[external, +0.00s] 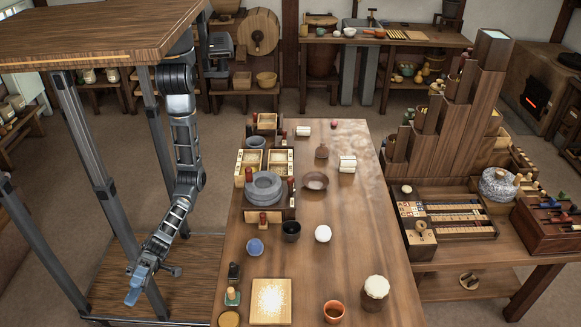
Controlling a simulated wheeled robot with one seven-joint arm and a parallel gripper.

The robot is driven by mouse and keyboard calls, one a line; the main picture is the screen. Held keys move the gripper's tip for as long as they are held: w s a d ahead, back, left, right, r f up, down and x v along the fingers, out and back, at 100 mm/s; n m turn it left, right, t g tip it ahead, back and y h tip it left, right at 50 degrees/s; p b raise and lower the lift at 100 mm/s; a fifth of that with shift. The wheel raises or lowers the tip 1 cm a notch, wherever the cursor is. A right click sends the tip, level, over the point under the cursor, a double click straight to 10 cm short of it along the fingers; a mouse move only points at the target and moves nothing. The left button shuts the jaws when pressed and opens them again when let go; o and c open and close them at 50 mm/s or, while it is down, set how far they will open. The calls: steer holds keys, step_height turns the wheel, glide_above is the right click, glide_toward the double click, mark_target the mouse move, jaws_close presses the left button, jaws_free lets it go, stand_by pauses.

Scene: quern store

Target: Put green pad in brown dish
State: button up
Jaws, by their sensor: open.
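A small green piece (232,298), which looks like the green pad, is at the table's near left, beside a pale square board. A brownish knob shows at its top, and its exact shape is too small to tell. A shallow brown dish (315,181) sits farther back, near the middle of the table, and looks empty. My gripper (135,291) hangs off the table's left side, pointing down, well left of the green piece. It is open, and I see nothing held in it.
The pale board (270,302), a blue cup (255,247), a dark cup (291,231) and a white round piece (323,233) stand on the table (350,262). A grey quern (264,188) stands at left. An orange cup (333,311) and a covered jar (375,291) are near right.

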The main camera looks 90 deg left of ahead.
step_height(320, 180, down, 4)
steer(key=s+d+m+g+y, duration=0.2)
steer(key=s+m+g+y, duration=0.15)
steer(key=m, duration=0.35)
steer(key=m+t+y+p, duration=0.2)
steer(key=m+t+y, duration=0.2)
steer(key=t+y, duration=0.95)
glide_toward(234, 293)
steer(key=x, duration=0.3)
steer(key=shift+w+a, duration=0.1)
steer(key=shift+w, duration=0.1)
steer(key=x, duration=0.7)
steer(key=shift+w+d+f, duration=0.15)
steer(key=shift+d+f, duration=0.05)
steer(key=shift+f, duration=0.05)
jaws_close()
